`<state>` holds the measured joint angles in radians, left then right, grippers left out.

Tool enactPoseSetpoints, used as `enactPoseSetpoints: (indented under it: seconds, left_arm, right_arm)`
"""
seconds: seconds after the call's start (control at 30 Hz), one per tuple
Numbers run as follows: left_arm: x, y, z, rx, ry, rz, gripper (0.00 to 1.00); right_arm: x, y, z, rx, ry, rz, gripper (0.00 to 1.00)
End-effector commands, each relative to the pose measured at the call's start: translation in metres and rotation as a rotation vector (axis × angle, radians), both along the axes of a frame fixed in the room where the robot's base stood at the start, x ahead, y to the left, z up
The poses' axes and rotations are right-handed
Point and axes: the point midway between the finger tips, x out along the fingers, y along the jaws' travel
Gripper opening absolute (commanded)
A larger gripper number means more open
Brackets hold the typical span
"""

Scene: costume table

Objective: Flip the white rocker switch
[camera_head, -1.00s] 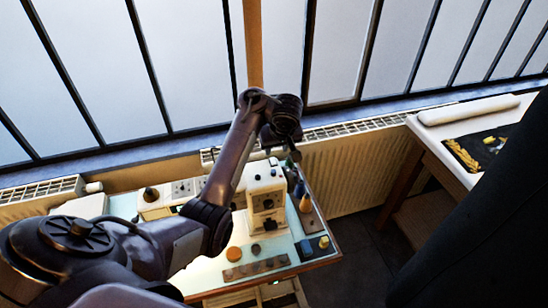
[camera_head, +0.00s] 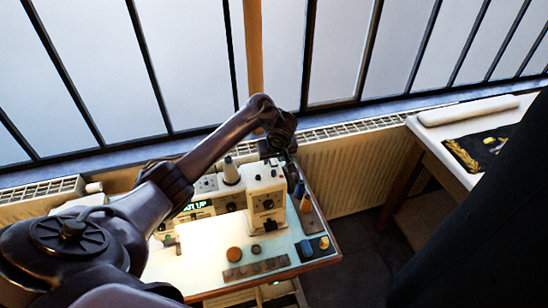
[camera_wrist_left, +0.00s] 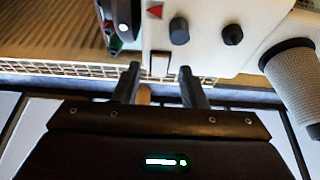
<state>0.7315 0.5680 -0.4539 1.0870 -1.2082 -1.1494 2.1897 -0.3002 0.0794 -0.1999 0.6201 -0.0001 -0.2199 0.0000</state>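A small white rocker switch (camera_wrist_left: 160,62) with reddish edges sits on the pale machine (camera_head: 266,194), below a red triangle mark (camera_wrist_left: 155,11) in the left wrist view. My left gripper (camera_wrist_left: 159,74) is open, with one fingertip on either side of the switch in that picture. Nothing shows held between the fingers; whether they touch the machine cannot be told. In the head view my left wrist (camera_head: 280,135) is bent down behind the machine's top right, and the switch is hidden there. My right gripper is not in view.
Dark knobs (camera_wrist_left: 179,31) and a grey ribbed cone (camera_wrist_left: 293,78) stand near the switch. Bottles (camera_head: 299,189) line the machine's right side. A lit green display (camera_head: 196,206) is to its left. The table's front (camera_head: 210,278) is partly clear. A radiator (camera_head: 350,180) stands behind.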

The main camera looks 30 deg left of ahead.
Motion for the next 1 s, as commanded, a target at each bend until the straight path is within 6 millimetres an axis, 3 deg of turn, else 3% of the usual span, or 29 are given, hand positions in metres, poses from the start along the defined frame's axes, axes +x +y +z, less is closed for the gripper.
enactPoseSetpoints:
  seconds: [0.37,0.67,1.0]
  left_arm:
    - [0.0016,0.0019,-0.0046,0.001,-0.002,0.0,0.38]
    - [0.0015,0.0016,-0.0046,0.001,-0.002,-0.001,0.0]
    - [0.0051,0.0044,-0.0027,-0.072,0.058,0.006,0.0]
  right_arm:
    - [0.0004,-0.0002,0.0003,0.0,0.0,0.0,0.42]
    - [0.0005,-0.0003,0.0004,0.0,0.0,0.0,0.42]
    - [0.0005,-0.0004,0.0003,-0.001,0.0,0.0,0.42]
